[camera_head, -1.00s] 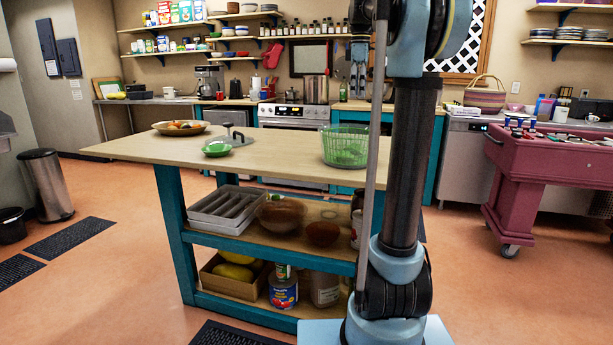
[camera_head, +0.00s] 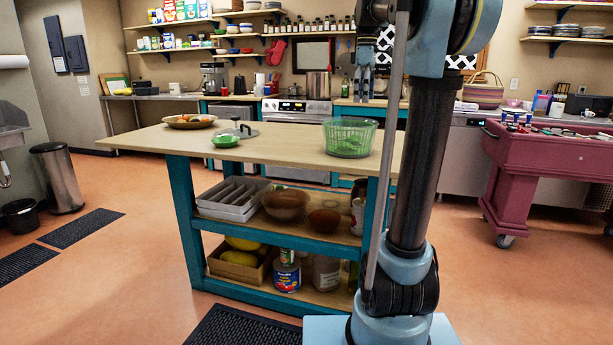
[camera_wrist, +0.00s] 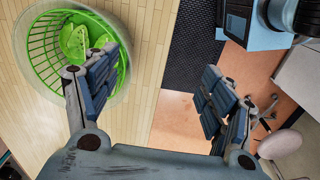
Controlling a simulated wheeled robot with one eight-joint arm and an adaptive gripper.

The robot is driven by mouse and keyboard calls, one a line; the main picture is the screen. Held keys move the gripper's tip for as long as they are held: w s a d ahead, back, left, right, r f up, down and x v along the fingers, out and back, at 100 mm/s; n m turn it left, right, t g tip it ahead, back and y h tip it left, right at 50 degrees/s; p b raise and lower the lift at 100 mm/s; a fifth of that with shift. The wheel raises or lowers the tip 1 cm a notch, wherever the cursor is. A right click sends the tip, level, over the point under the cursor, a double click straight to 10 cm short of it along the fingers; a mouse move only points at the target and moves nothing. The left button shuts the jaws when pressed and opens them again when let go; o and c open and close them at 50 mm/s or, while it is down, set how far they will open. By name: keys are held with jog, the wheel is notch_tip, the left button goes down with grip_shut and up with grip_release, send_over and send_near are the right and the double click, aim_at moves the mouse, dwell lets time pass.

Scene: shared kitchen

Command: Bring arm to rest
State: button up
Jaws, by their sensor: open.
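My gripper (camera_head: 363,84) hangs from my raised arm in the head view, above and behind the right part of the wooden-topped island (camera_head: 270,141). In the wrist view my gripper (camera_wrist: 165,85) is open, with its two blue-padded fingers wide apart and nothing between them. The green salad spinner basket (camera_head: 350,138) stands on the island's right end.
A maroon cart (camera_head: 545,155) is to the right. Dark mats (camera_head: 80,229) lie on the floor. Open orange floor lies left of the island.

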jog(key=s+f+m+t, duration=0.1)
jog(key=s+f+m, duration=0.5)
jog(key=s+f, duration=1)
jog(key=s+f+m+t, duration=0.1)
jog(key=s+f+m, duration=0.6)
jog(key=s+f, duration=0.9)
notch_tip(320, 180, down, 7)
jog(key=shift+r+m, duration=0.1)
jog(key=shift+m, duration=0.2)
jog(key=shift+a, duration=0.1)
jog(key=shift+w+f, duration=0.2)
jog(key=shift+w, duration=0.3)
